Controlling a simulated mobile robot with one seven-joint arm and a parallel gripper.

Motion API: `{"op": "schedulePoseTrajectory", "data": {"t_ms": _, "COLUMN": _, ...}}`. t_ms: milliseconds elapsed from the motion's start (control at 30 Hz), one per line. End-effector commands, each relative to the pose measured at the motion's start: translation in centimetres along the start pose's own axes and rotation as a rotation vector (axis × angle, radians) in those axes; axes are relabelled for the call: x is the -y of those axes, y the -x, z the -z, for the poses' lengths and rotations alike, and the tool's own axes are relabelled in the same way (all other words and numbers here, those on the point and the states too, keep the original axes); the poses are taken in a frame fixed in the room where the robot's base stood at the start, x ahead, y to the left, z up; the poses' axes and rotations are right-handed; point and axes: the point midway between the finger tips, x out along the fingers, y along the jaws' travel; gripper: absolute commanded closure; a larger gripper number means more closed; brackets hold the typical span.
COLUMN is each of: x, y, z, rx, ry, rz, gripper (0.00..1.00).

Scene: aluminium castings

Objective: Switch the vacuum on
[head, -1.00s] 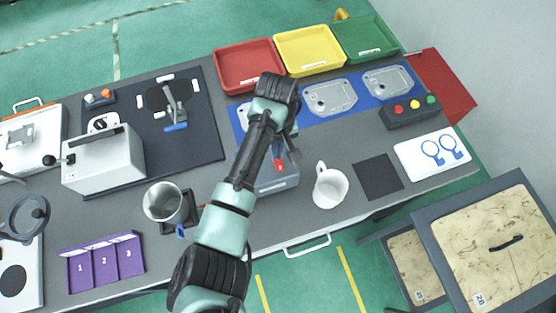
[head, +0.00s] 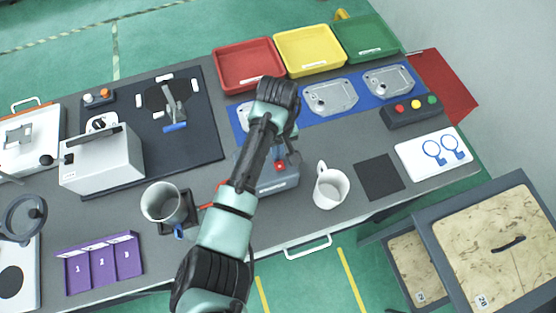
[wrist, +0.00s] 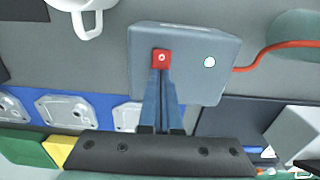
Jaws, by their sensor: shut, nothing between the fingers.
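The vacuum unit is a blue-grey box (head: 279,184), partly hidden by my arm in the head view. In the wrist view the box (wrist: 200,85) fills the upper middle. Its red switch (wrist: 162,60) bears a white mark and also shows in the head view (head: 280,167). A round pale lamp with a green rim (wrist: 210,62) sits beside the switch. My gripper (wrist: 162,74) is shut and empty, with its fingertips right at the edge of the red switch. I cannot tell whether they touch it.
A red hose (wrist: 275,50) runs from the box towards a grey cup in a holder (head: 165,205). A white mug (head: 330,186) stands close on the other side. Castings (head: 330,97) lie on a blue mat behind. A three-button box (head: 410,110) is at right.

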Motion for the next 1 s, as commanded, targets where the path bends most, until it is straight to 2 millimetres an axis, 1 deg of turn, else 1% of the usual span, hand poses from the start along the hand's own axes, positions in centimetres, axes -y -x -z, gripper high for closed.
{"op": "schedulePoseTrajectory", "data": {"t_ms": 133, "x": 0.0, "y": 0.0, "z": -0.1, "rx": 0.002, "ry": -0.001, "rz": 0.001, "gripper": 1.0}}
{"op": "schedulePoseTrajectory", "data": {"t_ms": 233, "x": 0.0, "y": 0.4, "z": -0.1, "rx": 0.003, "ry": -0.001, "rz": 0.0, "gripper": 1.0}}
{"op": "schedulePoseTrajectory", "data": {"t_ms": 1000, "x": 0.0, "y": 6.5, "z": -0.1, "rx": 0.002, "ry": -0.001, "rz": 0.001, "gripper": 1.0}}
